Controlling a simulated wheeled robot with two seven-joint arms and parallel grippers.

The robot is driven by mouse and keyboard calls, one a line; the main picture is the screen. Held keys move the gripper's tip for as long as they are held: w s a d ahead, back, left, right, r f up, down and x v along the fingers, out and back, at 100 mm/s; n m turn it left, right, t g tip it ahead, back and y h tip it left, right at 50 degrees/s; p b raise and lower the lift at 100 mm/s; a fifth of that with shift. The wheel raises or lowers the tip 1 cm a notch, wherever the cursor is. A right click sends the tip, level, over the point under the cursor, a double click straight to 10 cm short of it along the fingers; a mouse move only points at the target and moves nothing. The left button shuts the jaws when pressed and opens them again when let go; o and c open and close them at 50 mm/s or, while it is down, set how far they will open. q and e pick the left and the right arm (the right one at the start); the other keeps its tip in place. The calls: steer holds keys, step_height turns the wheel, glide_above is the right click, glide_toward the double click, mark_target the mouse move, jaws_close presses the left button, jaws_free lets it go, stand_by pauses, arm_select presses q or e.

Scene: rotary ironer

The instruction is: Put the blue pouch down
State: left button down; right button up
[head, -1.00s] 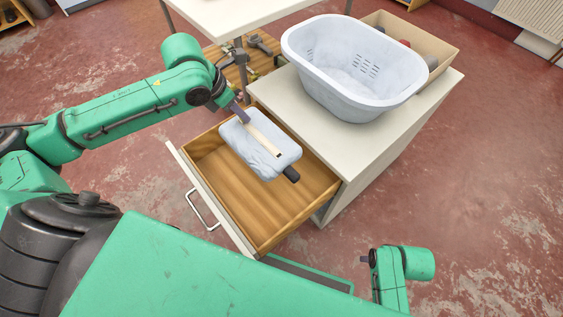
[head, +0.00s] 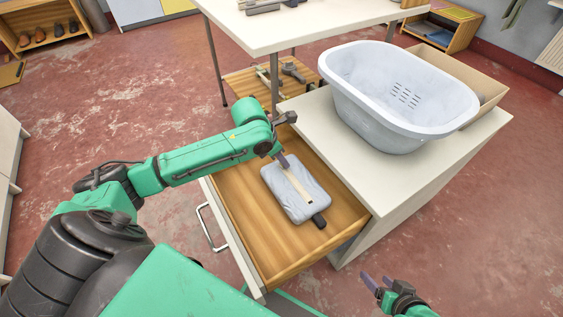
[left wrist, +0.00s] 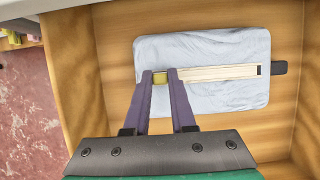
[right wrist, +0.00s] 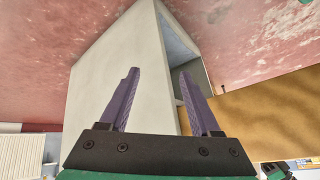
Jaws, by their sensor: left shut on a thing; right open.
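The pale blue pouch (head: 308,182) lies flat, with a cream strip along its middle and a dark tab at one end. It is inside the outline of the open wooden drawer (head: 262,238); I cannot tell whether it touches the drawer floor. My left gripper (head: 284,162) is shut on the pouch at the end of the strip away from the dark tab. In the left wrist view, the fingers (left wrist: 160,76) close on a yellowish bit there, and the pouch (left wrist: 215,95) extends right. My right gripper (head: 374,283) is open and empty, low in front of the cabinet.
A pale laundry basket (head: 385,120) stands on the cabinet top (head: 345,165), with a cardboard box (head: 485,100) behind it. A white table (head: 300,28) is at the back. The drawer has bare floor around the pouch, and its handle (head: 210,228) sticks out in front.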

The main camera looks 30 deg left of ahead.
arm_select(q)
steer(key=c, duration=0.8)
jaws_free()
steer(key=shift+o, duration=0.2)
arm_select(e)
steer(key=shift+a, duration=0.15)
arm_select(q)
steer(key=p+v, duration=0.4)
steer(key=v, duration=0.8)
steer(key=shift+p, duration=0.35)
arm_select(e)
steer(key=s+d+r+g+h, duration=0.3)
steer(key=s+d+g, duration=0.1)
steer(key=d, duration=0.4)
steer(key=shift+s+r+m, duration=0.25)
steer(key=shift+s+m, duration=0.05)
steer(key=shift+m, duration=0.1)
arm_select(q)
steer(key=shift+a, duration=0.1)
